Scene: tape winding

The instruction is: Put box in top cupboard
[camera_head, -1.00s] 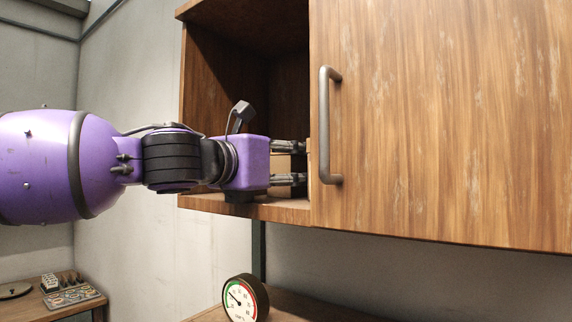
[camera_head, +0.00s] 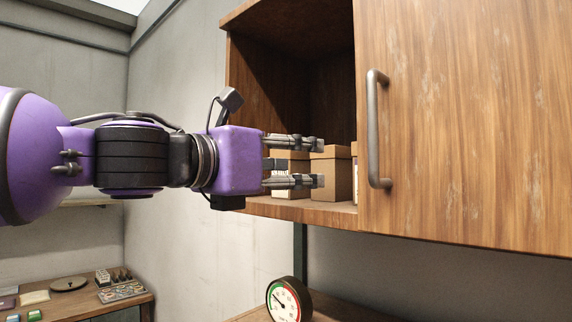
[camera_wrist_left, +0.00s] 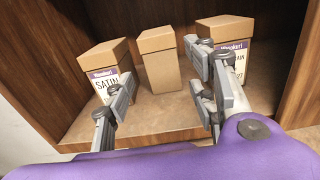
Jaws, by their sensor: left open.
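The top cupboard (camera_head: 300,212) is wooden, with its left part open. Several cardboard boxes stand upright on its floor. In the left wrist view a plain box (camera_wrist_left: 159,72) stands in the middle, between a box labelled SATIN (camera_wrist_left: 105,60) at left and another labelled box (camera_wrist_left: 238,50) at right. The head view also shows a plain-sided box (camera_head: 338,178) beyond the fingertips. My left gripper (camera_head: 320,163) is open, its fingers pointing right at the cupboard opening in front of the boxes. The plain box shows between the spread fingers in the wrist view, with nothing gripped. My right gripper is out of view.
A wooden door (camera_head: 460,120) with a metal handle (camera_head: 373,130) covers the cupboard's right part. A round gauge (camera_head: 288,299) stands on a surface below. A side table (camera_head: 130,300) with small items is at lower left.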

